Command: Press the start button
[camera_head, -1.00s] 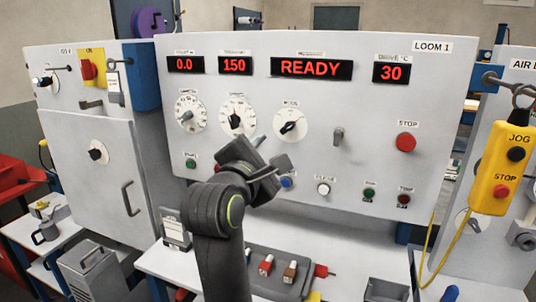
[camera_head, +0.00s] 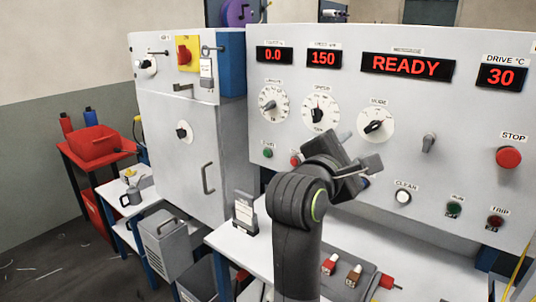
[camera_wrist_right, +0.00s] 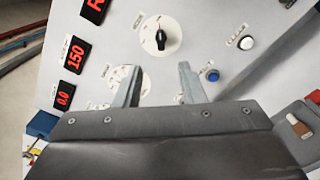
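The green start button (camera_head: 267,153) sits at the lower left of the loom's grey control panel (camera_head: 455,130), under a small label that is hard to read. A red button (camera_head: 295,160) is just right of it, partly beside my gripper. My right gripper (camera_head: 358,155) is in front of the panel, to the right of the green button and below the mode dial. In the right wrist view its two fingers (camera_wrist_right: 161,75) are apart with nothing between them. I cannot make out the green button in that view. My left gripper is not in view.
The display (camera_head: 407,66) reads READY. Dials, a blue button (camera_wrist_right: 210,75), a white CLEAN button (camera_head: 403,197) and a red STOP button (camera_head: 508,157) share the panel. A grey cabinet (camera_head: 180,130) stands left. A white bench (camera_head: 260,245) with small parts lies below.

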